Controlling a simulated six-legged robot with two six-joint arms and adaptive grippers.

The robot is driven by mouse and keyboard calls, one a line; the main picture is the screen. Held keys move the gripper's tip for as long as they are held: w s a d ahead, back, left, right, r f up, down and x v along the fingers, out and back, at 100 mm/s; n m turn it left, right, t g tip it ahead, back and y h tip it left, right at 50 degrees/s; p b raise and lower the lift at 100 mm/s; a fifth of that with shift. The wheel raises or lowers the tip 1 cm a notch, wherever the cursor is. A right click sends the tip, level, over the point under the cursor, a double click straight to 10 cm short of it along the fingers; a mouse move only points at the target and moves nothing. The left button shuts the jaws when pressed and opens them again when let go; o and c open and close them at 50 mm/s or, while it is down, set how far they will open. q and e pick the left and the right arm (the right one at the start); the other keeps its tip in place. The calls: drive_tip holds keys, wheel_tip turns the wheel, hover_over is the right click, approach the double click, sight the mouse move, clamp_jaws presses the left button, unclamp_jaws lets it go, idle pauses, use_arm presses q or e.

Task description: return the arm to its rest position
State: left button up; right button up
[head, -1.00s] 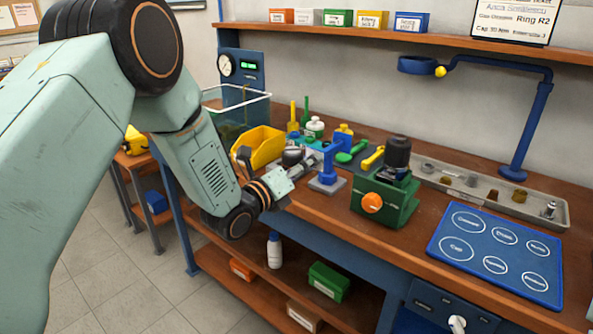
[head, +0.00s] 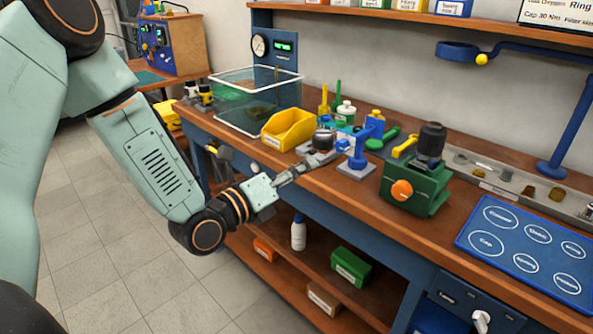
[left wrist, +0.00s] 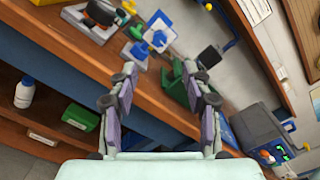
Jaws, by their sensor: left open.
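My left arm comes in from the left in the head view. Its gripper (head: 303,169) is at the front edge of the wooden workbench (head: 340,197), left of the blue stand (head: 361,158) and near a small dark round part (head: 324,142). In the left wrist view the two fingers of the left gripper (left wrist: 160,92) are spread apart with nothing between them. Beyond them are the bench front and the blue stand (left wrist: 150,45). My right gripper is in neither view.
A green vise (head: 415,190) holds a dark cylinder. A yellow bin (head: 289,129) and a clear tank (head: 240,118) stand behind the gripper. A blue mat (head: 520,248) lies at right. A white bottle (head: 298,233) and green box (head: 351,267) sit on the lower shelf. Floor at left is open.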

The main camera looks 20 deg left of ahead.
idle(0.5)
use_arm(q)
drive_tip(key=s+f+n+g+y, duration=0.2)
drive_tip(key=s+f+n+g, duration=0.25)
drive_tip(key=f+n, duration=0.6)
drive_tip(key=s+f+n+g+y, duration=0.2)
drive_tip(key=s+f+n+g, duration=0.4)
drive_tip(key=n, duration=0.8)
drive_tip(key=s+f+n+g, duration=0.2)
drive_tip(key=s+f, duration=0.2)
drive_tip(key=s, duration=0.4)
drive_tip(key=s+f+n+g+y, duration=0.1)
drive_tip(key=s+f+n+g, duration=0.1)
drive_tip(key=s+f, duration=0.3)
drive_tip(key=s+f+n+g+y, duration=0.1)
drive_tip(key=s+f, duration=0.4)
drive_tip(key=s, duration=0.7)
drive_tip(key=shift+d+f+n+g, duration=0.3)
drive_tip(key=shift+n+g, duration=0.45)
drive_tip(key=shift+n, duration=0.3)
